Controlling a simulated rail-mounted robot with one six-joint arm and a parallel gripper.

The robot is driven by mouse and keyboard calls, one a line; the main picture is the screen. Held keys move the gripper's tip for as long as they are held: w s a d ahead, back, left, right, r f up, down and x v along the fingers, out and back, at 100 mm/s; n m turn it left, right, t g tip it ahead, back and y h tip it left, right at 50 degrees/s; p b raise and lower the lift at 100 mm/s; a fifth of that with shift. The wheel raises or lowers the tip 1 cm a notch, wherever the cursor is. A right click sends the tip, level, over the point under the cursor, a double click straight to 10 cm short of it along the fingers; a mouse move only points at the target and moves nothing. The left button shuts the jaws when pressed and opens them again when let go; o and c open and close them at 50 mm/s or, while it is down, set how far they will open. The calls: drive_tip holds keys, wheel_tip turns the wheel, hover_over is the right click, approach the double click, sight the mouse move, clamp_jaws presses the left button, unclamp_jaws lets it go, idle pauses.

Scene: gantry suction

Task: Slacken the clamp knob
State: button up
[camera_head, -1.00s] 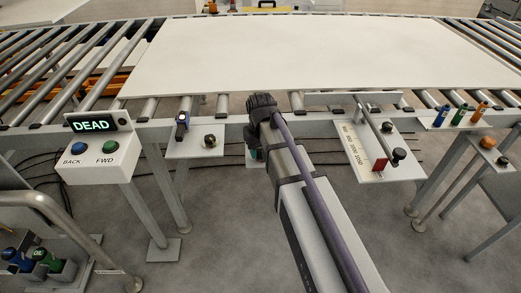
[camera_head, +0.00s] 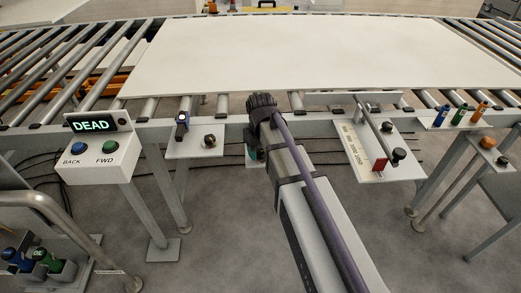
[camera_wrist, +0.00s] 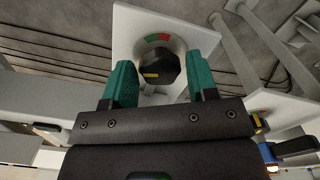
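A dark faceted knob (camera_wrist: 161,66) with a yellow mark sits on a pale plate (camera_wrist: 130,22) in the wrist view. A small red and green arc (camera_wrist: 158,38) shows on the plate beside it. My gripper (camera_wrist: 162,80) is open, with one teal finger on each side of the knob and a visible gap on both sides. I cannot tell how deep the fingertips reach along the knob. In the head view my gripper (camera_head: 253,154) is at the front of the conveyor, mostly hidden by my wrist, and this knob is hidden there.
Left of my gripper, a plate (camera_head: 180,151) carries another black knob (camera_head: 210,140). To the right is a scale plate (camera_head: 358,150) with a red slider and a black-ended lever (camera_head: 398,154). A control box (camera_head: 95,165) reads DEAD. A large white board (camera_head: 320,50) covers the rollers above.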

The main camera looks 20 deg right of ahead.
sight(260, 152)
drive_tip(key=shift+o, duration=1.1)
wheel_tip(260, 152, up, 11)
drive_tip(key=p, duration=1)
drive_tip(key=shift+p, duration=0.4)
drive_tip(key=shift+f, duration=0.1)
